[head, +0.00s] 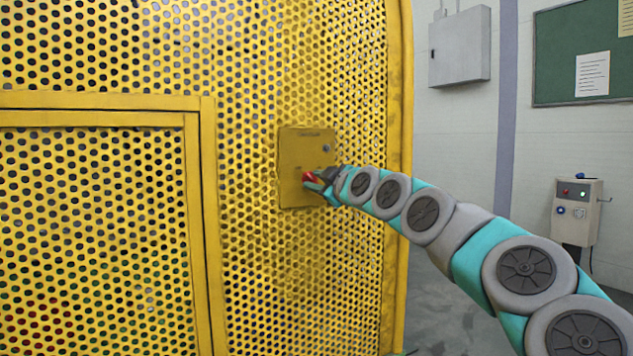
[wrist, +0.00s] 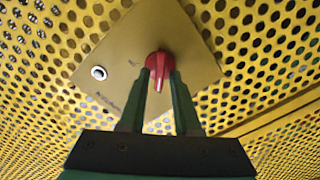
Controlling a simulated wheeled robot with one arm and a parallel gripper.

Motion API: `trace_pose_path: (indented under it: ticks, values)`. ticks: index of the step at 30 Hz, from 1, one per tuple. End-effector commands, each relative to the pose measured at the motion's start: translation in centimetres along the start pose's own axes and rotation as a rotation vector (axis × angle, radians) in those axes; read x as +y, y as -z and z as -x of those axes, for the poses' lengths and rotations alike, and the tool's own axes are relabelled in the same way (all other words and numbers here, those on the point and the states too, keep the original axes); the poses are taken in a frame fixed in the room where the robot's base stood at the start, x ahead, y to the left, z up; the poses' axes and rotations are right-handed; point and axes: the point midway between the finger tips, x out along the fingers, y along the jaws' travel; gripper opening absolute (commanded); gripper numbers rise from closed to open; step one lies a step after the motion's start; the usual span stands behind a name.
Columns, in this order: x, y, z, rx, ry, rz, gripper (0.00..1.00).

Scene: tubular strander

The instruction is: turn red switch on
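The red switch (head: 309,177) is a rotary knob on a yellow plate (head: 305,150) fixed to the perforated yellow guard. In the wrist view the red switch (wrist: 160,64) sits between my fingertips, its grip bar pointing down toward my gripper. My gripper (head: 318,184) is at the switch; in the wrist view my gripper (wrist: 161,78) has its two dark green fingers apart, one on each side of the knob. A gap shows between the fingers and the knob's narrow bar. Whether the tips touch the knob's rim is hard to tell.
A small round lock or button (wrist: 98,73) is on the same plate. The framed guard door (head: 200,200) is to the left. A control box (head: 576,212), a grey wall cabinet (head: 460,47) and a green board (head: 585,55) stand at the right, clear of my gripper.

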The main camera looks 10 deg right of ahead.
Motion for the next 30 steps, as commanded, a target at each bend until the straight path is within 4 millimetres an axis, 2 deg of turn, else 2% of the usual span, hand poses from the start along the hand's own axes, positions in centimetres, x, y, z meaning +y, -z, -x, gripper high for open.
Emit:
trace_pose_path:
  ticks: [1, 8, 23, 30]
  values:
    - [0.02, 0.0, 0.01, 0.0, 0.0, 0.0, 0.25]
    - [0.01, -0.02, 0.01, 0.0, 0.0, 0.0, 0.0]
    - [0.0, -0.02, 0.0, -0.001, 0.0, -0.004, 0.0]
    - [0.14, -0.02, 0.03, -0.002, 0.0, -0.067, 0.0]
